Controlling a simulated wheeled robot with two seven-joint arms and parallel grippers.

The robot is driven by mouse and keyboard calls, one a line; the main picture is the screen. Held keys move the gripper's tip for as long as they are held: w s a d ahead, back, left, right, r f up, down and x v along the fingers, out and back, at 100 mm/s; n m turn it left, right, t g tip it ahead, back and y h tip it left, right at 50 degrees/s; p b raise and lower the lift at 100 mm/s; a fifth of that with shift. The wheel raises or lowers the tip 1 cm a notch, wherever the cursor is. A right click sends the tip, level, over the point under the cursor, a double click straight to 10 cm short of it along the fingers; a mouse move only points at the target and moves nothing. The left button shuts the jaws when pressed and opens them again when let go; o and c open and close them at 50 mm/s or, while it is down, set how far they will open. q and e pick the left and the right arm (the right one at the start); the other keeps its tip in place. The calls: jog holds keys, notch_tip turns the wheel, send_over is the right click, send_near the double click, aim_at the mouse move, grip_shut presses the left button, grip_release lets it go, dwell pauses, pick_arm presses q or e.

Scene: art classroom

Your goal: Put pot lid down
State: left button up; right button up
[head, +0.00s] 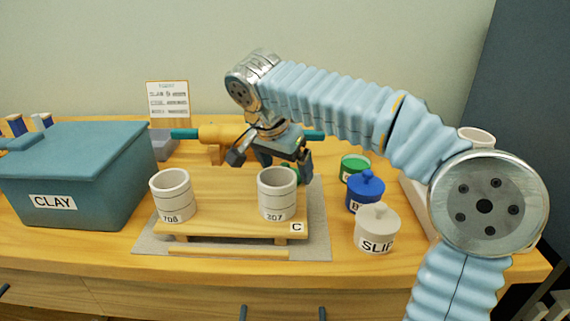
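My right gripper (272,158) points down over the back of the wooden stand, behind the cup marked 307. Its dark fingers are partly overlapped by its own body, and I cannot tell how far apart they are. A green thing (291,172), possibly the pot lid, shows just under the gripper, mostly hidden by the gripper and the cup. I cannot tell whether it is held or resting. A green pot (354,168) to the right stands without a lid, its green contents showing. My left gripper is not in view.
Two pale cups, one marked 708 (172,195) and one marked 307 (277,194), stand on the wooden stand (222,229) on a grey mat (317,224). A lidded blue pot (365,193) and a lidded SLIP pot (377,230) stand right. A CLAY bin (85,180) stands left.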

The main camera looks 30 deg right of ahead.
jog(key=shift+o, duration=0.3)
jog(key=shift+r, duration=0.1)
jog(key=shift+r, duration=0.25)
jog(key=p+v, duration=0.2)
jog(key=v, duration=0.9)
jog(key=shift+a+r+p, duration=0.2)
jog(key=shift+r+p, duration=0.1)
jog(key=shift+p, duration=0.1)
jog(key=shift+s, duration=0.1)
